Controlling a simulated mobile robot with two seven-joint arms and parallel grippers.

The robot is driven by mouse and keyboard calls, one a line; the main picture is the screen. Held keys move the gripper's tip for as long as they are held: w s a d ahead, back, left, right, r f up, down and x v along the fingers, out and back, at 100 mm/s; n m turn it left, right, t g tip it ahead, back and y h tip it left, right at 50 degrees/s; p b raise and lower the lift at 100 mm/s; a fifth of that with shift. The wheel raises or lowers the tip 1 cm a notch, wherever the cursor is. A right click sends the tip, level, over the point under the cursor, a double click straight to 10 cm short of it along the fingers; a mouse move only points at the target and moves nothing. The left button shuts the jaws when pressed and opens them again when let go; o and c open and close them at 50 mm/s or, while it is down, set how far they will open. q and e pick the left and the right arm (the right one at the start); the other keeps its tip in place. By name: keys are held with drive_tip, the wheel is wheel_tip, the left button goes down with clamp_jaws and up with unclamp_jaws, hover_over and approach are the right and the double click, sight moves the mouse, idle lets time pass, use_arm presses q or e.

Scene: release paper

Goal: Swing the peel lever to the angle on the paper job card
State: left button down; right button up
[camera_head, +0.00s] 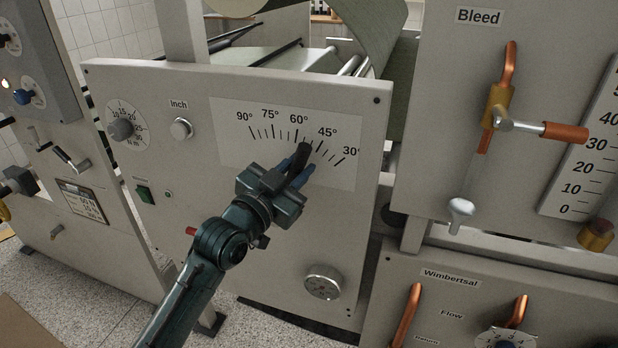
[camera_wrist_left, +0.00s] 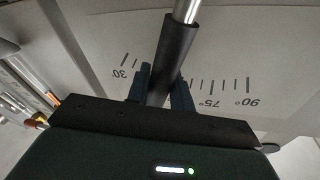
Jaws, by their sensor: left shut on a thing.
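The peel lever (camera_head: 305,148) has a black sleeve, and its end lies against the angle scale (camera_head: 232,138) between the 60° and 45° labels. The scale runs from 90° at left to 30° at right. My left gripper (camera_head: 298,169) is shut on the lever's sleeve. In the left wrist view the lever (camera_wrist_left: 175,50) shows as a black sleeve on a bright metal rod, between the blue fingers of the left gripper (camera_wrist_left: 160,88). The scale is upside down there, and the lever hides its middle labels. My right gripper is not in view.
A small framed card (camera_head: 82,201) with print too small to read fully is on the left panel. Copper pipes and a valve (camera_head: 497,108) stand at right.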

use_arm(q)
drive_tip(key=a+n, duration=0.1)
drive_tip(key=a, duration=0.1)
drive_tip(key=w+a+r+n, duration=0.1)
drive_tip(key=shift+a+n+t, duration=0.15)
drive_tip(key=shift+n+t, duration=0.15)
drive_tip(key=shift+t, duration=0.1)
drive_tip(key=shift+w+a+n+t+y, duration=0.15)
drive_tip(key=shift+w+a+n+t, duration=0.1)
drive_tip(key=shift+a+n, duration=0.45)
drive_tip(key=shift+w+a+n+t+y, duration=0.15)
drive_tip(key=shift+w+a+n, duration=0.1)
drive_tip(key=shift+a+n, duration=0.45)
drive_tip(key=c, duration=1.2)
unclamp_jaws()
drive_tip(key=shift+c, duration=0.2)
drive_tip(key=shift+d, duration=0.1)
drive_tip(key=shift+s+f, duration=0.1)
drive_tip(key=shift+s+f, duration=0.1)
drive_tip(key=shift+s, duration=0.15)
drive_tip(key=b+v, duration=0.2)
drive_tip(key=v, duration=1)
drive_tip(key=shift+s+a, duration=0.2)
drive_tip(key=shift+a, duration=0.15)
